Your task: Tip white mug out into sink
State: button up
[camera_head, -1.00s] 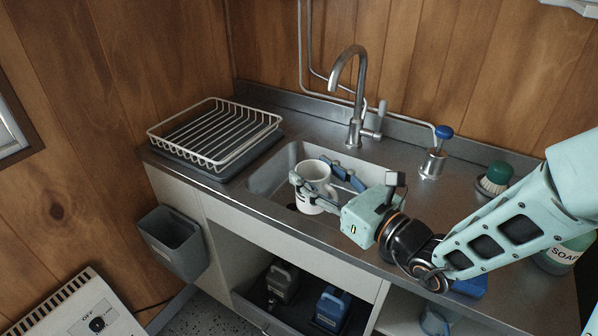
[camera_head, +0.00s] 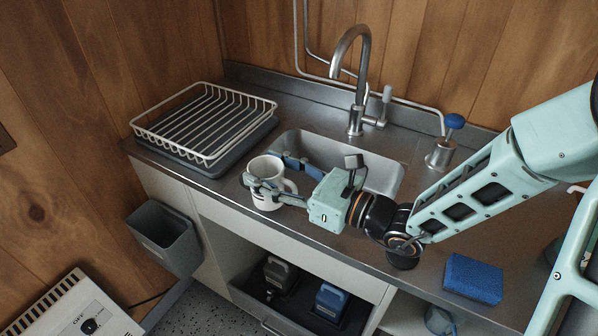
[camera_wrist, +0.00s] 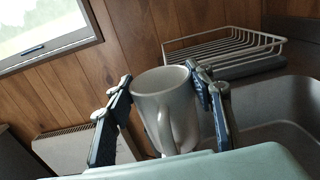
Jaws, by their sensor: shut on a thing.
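The white mug (camera_head: 265,172) is held at the left front rim of the sink in the head view, roughly upright with a slight tilt. My gripper (camera_head: 272,180) is shut on it, with one finger on each side. In the wrist view the mug (camera_wrist: 166,100) sits between my two fingers (camera_wrist: 163,112), its handle facing the camera. The mug's inside is too dark to read, so its contents cannot be told. The steel sink (camera_head: 385,178) has its basin behind and right of the mug, partly hidden by my gripper.
A white dish rack (camera_head: 205,125) stands left of the sink. The tap (camera_head: 358,90) rises behind the basin. A grey bin (camera_head: 165,238) hangs on the cabinet's left side.

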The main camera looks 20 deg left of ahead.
jog(key=shift+r, duration=0.1)
jog(key=m+p, duration=0.1)
jog(key=w+r+m+p, duration=0.1)
jog(key=shift+w+d+p, duration=0.1)
jog(key=shift+w+p, duration=0.2)
jog(key=shift+p, duration=0.05)
jog(key=shift+w+d+r+m+p, duration=0.1)
jog(key=shift+w+r+m+p, duration=0.15)
jog(key=shift+w+m+p, duration=0.7)
jog(key=shift+w+d+f+m+p, duration=0.1)
jog(key=shift+w+f+m+p, duration=0.3)
jog(key=shift+w+m, duration=0.65)
jog(key=shift+w+d+f+m+p, duration=0.1)
jog(key=shift+w+f+m+p, duration=0.35)
jog(key=shift+m, duration=1.2)
jog(key=shift+w+d+f+m+p, duration=0.1)
jog(key=shift+w+f+m+p, duration=0.25)
jog(key=shift+w+m, duration=0.75)
jog(key=shift+s+f+m, duration=0.1)
jog(key=shift+f+m, duration=0.45)
jog(key=shift+m, duration=0.5)
